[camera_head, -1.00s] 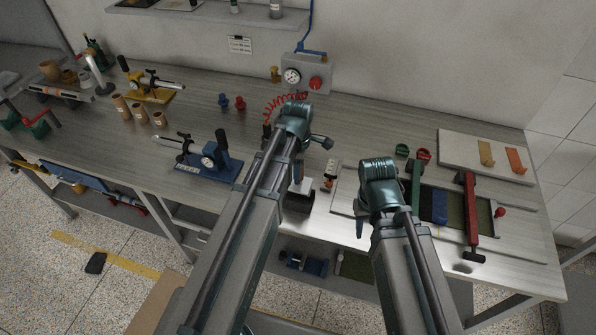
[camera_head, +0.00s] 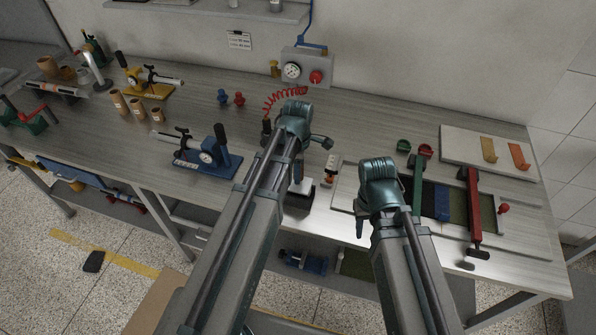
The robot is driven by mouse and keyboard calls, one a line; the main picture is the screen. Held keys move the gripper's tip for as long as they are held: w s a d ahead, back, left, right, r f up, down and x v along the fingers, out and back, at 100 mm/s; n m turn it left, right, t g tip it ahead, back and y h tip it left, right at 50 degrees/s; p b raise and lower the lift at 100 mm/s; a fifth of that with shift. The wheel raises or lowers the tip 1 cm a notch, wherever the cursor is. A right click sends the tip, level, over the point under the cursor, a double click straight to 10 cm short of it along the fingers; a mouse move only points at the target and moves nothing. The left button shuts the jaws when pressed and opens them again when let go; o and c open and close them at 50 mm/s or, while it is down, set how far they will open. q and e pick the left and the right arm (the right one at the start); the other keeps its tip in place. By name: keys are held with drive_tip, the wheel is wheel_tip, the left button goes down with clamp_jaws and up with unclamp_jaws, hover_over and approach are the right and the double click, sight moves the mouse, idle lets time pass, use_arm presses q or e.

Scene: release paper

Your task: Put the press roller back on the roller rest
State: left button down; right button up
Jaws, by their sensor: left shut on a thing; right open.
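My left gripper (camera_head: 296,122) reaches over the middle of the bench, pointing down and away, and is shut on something. Its fingertips and most of what it holds are hidden behind my own wrist and forearm. A small blue part (camera_head: 297,168) shows just below the wrist; I take it for part of the press roller, but cannot be sure. A dark block with a pale front (camera_head: 300,196) stands below it near the bench's front edge; I cannot tell whether it is the roller rest. My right gripper (camera_head: 378,190) is open beside the green bar (camera_head: 416,180).
A red bar (camera_head: 473,210) lies across a flat board with a blue sheet (camera_head: 441,203). A blue-based gauge tool (camera_head: 206,158) stands left of my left arm. A coiled red hose (camera_head: 285,97) runs behind it. Bare bench (camera_head: 340,113) lies between the arms toward the wall.

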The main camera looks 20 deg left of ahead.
use_arm(q)
drive_tip(key=shift+f+b, duration=1.2)
drive_tip(key=shift+f, duration=0.05)
drive_tip(key=shift+c, duration=2.1)
unclamp_jaws()
wheel_tip(320, 180, up, 14)
drive_tip(key=p, duration=1.4)
drive_tip(key=shift+f, duration=0.15)
drive_tip(key=s+d+f+m+b, duration=0.5)
drive_tip(key=s+m, duration=0.2)
drive_tip(key=m, duration=0.4)
drive_tip(key=s+d+f+m+y+b, duration=0.1)
drive_tip(key=s+d+f+m+b, duration=0.4)
drive_tip(key=m, duration=0.7)
drive_tip(key=shift+s+d+f+m+b, duration=0.35)
drive_tip(key=shift+s+b, duration=0.2)
drive_tip(key=shift+s, duration=0.6)
